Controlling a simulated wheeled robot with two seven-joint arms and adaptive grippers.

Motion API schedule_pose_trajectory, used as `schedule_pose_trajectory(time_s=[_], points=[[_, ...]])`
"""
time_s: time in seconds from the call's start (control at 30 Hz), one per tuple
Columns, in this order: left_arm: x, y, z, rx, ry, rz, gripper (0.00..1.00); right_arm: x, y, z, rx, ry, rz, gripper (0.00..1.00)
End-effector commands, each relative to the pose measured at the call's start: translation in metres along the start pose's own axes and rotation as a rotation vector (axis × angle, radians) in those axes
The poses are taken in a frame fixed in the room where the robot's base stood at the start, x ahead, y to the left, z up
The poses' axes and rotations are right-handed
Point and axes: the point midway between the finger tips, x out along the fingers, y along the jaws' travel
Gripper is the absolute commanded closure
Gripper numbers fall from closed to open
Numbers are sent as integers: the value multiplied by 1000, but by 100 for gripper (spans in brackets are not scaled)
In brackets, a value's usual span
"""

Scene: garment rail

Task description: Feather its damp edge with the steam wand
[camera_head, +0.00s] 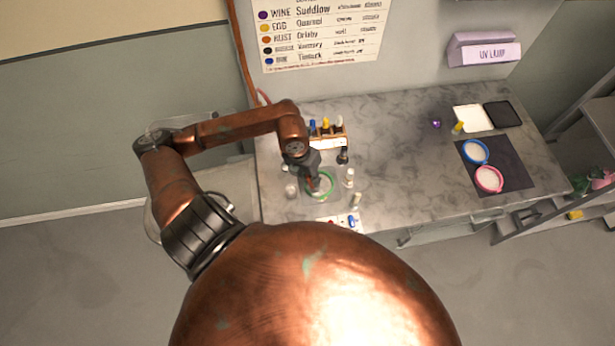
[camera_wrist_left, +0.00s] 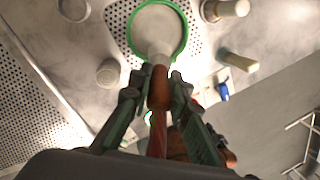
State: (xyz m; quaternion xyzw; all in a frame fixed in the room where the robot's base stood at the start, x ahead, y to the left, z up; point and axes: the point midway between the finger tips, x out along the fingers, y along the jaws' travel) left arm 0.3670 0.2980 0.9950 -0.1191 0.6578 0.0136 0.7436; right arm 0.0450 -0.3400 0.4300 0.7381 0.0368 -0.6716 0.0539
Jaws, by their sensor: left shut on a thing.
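A green hoop (camera_head: 331,184) with pale cloth in it lies at the left end of the marble counter. It also shows in the left wrist view (camera_wrist_left: 184,42), over a perforated metal plate. My left gripper (camera_head: 313,181) is above the hoop, pointing down. In the left wrist view my left gripper (camera_wrist_left: 158,80) is shut on the steam wand (camera_wrist_left: 158,92), a reddish-brown handle between the fingers. A pale, blurred tip or plume extends from the wand over the hoop's lower rim. No damp edge can be made out on the cloth. My right gripper is not in view.
A rack of coloured bottles (camera_head: 328,140) stands behind the hoop, and small bottles (camera_head: 349,178) stand close to its right. A blue hoop (camera_head: 475,152) and a pink hoop (camera_head: 489,179) lie on a dark mat (camera_head: 512,165) at right. The counter's middle is clear.

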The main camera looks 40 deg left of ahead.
Motion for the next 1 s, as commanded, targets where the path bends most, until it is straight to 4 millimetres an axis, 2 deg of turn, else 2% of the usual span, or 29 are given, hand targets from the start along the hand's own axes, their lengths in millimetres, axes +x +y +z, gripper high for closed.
schedule_pose_trajectory(time_s=[0.7, 1.0], points=[[5, -20, 14, 1, -1, -1, 100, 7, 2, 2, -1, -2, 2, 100], [6, -22, 20, -1, -1, 0, 100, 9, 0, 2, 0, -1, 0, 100]])
